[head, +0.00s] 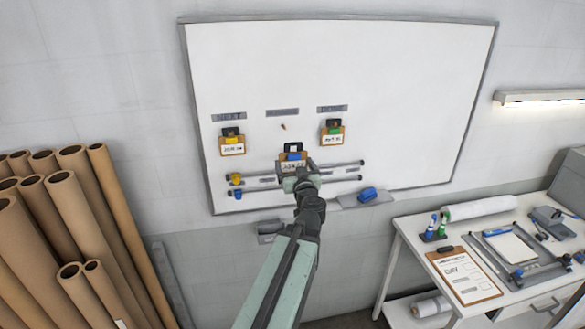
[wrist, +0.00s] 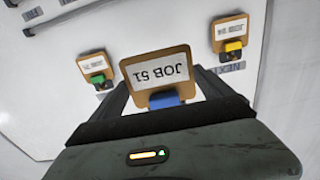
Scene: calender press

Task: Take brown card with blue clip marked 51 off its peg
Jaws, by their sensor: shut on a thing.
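The brown card (wrist: 160,66) with the blue clip (wrist: 165,100) reads "JOB 51", upside down in the wrist view. My gripper (wrist: 163,88) is shut on it, with a dark finger on either side of the card near the clip. In the head view the card (head: 291,166) is in front of the whiteboard, just beyond my gripper (head: 300,176), which hides its lower part. A small bare peg (head: 283,127) shows above the card, under the middle label. The card appears clear of this peg.
A card with a yellow clip (head: 232,146) hangs at left and one with a green clip (head: 333,135) at right. Rails (head: 340,164) run below on the whiteboard (head: 400,70). Cardboard tubes (head: 75,215) stand left; a cluttered desk (head: 400,222) is right.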

